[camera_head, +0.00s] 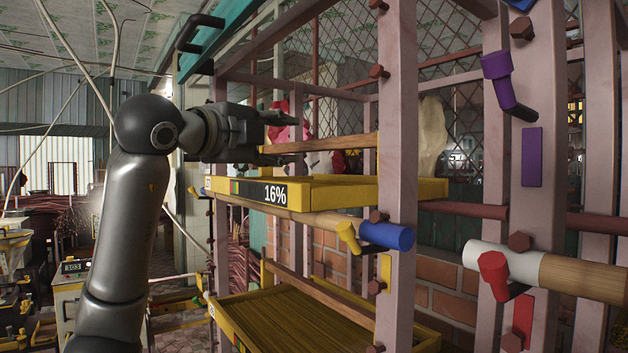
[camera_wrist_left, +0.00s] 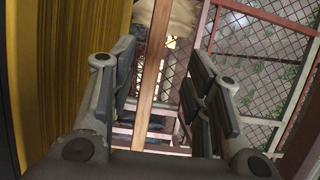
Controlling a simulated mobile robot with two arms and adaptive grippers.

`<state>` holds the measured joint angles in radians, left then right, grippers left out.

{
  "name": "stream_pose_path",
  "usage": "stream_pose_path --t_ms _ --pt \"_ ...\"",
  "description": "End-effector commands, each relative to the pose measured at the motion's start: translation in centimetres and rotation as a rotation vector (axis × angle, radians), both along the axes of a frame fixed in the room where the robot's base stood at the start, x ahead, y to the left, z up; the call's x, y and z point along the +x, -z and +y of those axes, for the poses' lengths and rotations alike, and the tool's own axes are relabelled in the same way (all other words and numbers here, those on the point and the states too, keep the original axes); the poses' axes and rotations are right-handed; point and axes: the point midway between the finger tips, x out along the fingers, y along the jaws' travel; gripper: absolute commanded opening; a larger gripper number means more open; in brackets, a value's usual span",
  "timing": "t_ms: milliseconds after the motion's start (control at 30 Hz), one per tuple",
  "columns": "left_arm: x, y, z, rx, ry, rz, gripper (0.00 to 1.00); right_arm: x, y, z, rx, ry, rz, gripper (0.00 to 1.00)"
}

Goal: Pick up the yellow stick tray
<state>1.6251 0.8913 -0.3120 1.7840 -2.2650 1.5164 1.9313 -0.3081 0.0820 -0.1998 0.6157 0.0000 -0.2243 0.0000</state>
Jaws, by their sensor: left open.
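A yellow-framed tray (camera_head: 345,194) with a black 16% display on its front sits on the upper level of the rack. In the left wrist view, a surface of yellow sticks (camera_wrist_left: 72,55) fills the left side. A wooden bar (camera_head: 330,142) runs above the tray; it also shows in the left wrist view (camera_wrist_left: 151,75). My left gripper (camera_head: 288,138) is open and level, just above the tray's left part. The bar lies between its fingers in the picture; I cannot tell whether they touch it. My right gripper is out of view.
A second yellow-framed tray (camera_head: 290,318) with brownish sticks sits lower in the rack. A pinkish post (camera_head: 397,110) stands in front of the upper tray. Blue (camera_head: 387,236), purple (camera_head: 505,82) and red (camera_head: 493,274) handles stick out at the right.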

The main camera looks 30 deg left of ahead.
Motion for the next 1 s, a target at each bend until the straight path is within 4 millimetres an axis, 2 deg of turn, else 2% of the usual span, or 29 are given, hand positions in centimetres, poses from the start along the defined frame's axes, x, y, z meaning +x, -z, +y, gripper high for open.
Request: stream_pose_path --t_ms 33,167,433,600,900,1000 --pt "0.8 -0.2 -0.1 -0.001 0.002 0.003 0.45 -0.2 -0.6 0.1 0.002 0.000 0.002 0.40" --pt "1.8 0.0 -0.1 0.000 0.001 0.002 0.45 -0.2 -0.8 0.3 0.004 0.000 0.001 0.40" --pt "4.6 0.1 -0.2 0.002 0.001 0.006 0.45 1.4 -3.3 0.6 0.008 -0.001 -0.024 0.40" --pt "6.6 0.2 -0.2 0.000 0.002 0.004 0.45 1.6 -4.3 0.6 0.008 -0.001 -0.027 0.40" --pt "7.1 0.5 -0.3 0.001 0.002 0.001 0.45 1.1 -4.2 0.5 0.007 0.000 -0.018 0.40" --pt "7.0 0.5 -0.3 0.000 0.002 0.001 0.33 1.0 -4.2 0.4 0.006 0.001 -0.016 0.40"
